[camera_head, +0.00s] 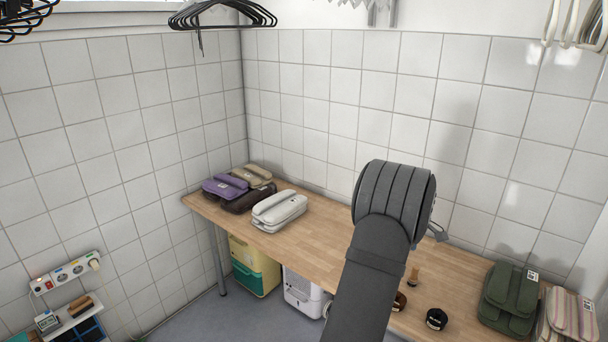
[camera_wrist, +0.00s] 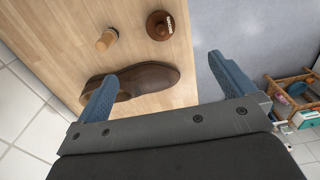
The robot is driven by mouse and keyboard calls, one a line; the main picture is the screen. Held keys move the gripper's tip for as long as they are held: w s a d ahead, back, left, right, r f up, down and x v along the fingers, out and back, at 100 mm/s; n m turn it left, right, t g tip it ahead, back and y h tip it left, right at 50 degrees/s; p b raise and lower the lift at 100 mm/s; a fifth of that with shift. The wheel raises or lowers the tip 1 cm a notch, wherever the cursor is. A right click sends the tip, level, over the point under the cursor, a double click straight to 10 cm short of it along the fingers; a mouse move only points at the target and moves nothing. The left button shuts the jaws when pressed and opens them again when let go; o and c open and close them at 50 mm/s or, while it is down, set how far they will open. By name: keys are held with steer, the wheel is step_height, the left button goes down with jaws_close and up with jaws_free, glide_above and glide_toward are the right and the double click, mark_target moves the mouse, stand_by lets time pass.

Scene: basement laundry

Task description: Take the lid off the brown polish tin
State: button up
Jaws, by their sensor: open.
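The brown polish tin (camera_wrist: 158,28) is a small round dark-brown tin with pale lettering. It sits on the wooden table near its edge, at the top of the wrist view. In the head view the brown tin (camera_head: 400,301) shows beside my arm, partly hidden by it. Its top looks covered, but I cannot make out the lid's seam. My gripper (camera_wrist: 160,68) is open and empty, its two blue fingers spread wide. The tin lies beyond the fingertips, apart from them. In the head view my arm hides most of the gripper.
A brown shoe (camera_wrist: 145,80) lies on the table between the fingers in the wrist view. A small wooden-handled item (camera_wrist: 106,40) stands left of the tin. A black tin (camera_head: 436,319) and a green folded bundle (camera_head: 509,299) are to the right. The table's middle left is clear.

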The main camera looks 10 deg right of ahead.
steer(key=c, duration=0.3)
steer(key=s+a+m+t+h, duration=0.2)
steer(key=s+a+m+t, duration=0.3)
steer(key=m, duration=1.1)
steer(key=shift+g+h, duration=0.3)
steer(key=shift+g, duration=0.3)
steer(key=x, duration=0.8)
steer(key=s+x, duration=0.1)
steer(key=x, duration=0.3)
steer(key=shift+d+f, duration=0.25)
steer(key=shift+d, duration=0.15)
steer(key=x, duration=0.3)
steer(key=shift+s+d+f, duration=0.15)
steer(key=shift+f, duration=0.3)
steer(key=shift+x, duration=0.75)
